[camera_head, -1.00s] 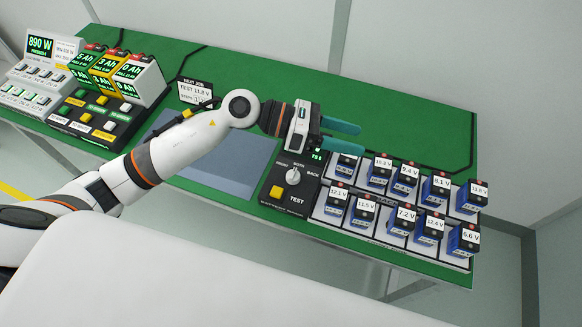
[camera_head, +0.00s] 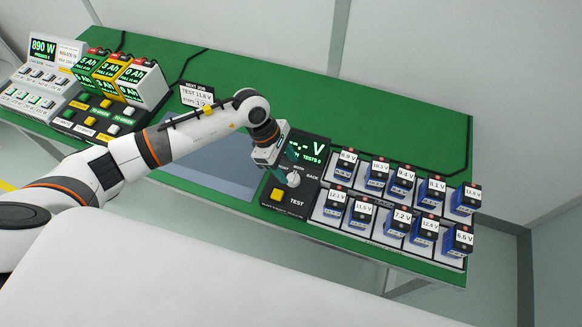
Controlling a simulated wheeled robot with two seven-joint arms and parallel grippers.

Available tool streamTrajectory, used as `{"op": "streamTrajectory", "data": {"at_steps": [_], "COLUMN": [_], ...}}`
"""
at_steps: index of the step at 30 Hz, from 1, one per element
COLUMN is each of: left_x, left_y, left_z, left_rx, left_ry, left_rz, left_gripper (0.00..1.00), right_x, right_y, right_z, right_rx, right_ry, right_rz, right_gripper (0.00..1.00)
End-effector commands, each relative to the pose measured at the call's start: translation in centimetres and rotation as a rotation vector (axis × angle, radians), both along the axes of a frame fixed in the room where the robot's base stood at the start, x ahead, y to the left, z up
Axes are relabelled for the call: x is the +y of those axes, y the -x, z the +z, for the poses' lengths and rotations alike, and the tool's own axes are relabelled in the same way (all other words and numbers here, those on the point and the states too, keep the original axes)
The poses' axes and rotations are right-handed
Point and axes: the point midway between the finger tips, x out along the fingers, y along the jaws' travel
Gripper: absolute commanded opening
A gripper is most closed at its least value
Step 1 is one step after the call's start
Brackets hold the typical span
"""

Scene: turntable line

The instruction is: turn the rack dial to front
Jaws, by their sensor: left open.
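The rack dial (camera_head: 293,179) is a small pale knob on the black test panel (camera_head: 310,186), with BOTH and BACK labels in sight beside it. The label on its left side is hidden behind my gripper, and I cannot tell which way the dial points. My left gripper (camera_head: 287,166) is open, with its teal fingers pointing down at the dial from above and left. The fingers overlap the dial's upper edge in the picture; I cannot tell whether they touch it. My right gripper is not in view.
A yellow TEST button (camera_head: 277,194) sits below the dial, and a display (camera_head: 306,150) is above it. A rack of several blue batteries (camera_head: 397,221) stands to the right. A grey mat (camera_head: 215,168) lies left. The green table behind is clear.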

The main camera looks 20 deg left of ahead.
Motion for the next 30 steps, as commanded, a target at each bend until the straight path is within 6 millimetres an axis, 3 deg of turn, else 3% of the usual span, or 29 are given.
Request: {"op": "streamTrajectory", "data": {"at_steps": [7, 18, 26, 30], "left_x": [-1.2, -1.4, -1.4, -1.4], "left_y": [0.0, 0.0, 0.0, 0.0], "left_z": [-2.7, -3.3, -3.3, -3.3], "left_rx": [0.001, -0.001, -0.001, -0.001], "left_ry": [0.002, 0.002, 0.002, 0.002], "left_rz": [0.002, 0.000, 0.000, 0.005], "left_gripper": [0.55, 0.55, 0.12, 0.10], "right_x": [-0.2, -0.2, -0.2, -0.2], "right_y": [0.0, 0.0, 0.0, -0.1], "right_z": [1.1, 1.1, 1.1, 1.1], "right_rx": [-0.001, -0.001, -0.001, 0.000], "right_ry": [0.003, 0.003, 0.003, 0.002], "right_rz": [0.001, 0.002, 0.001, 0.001], "right_gripper": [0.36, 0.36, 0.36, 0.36]}}
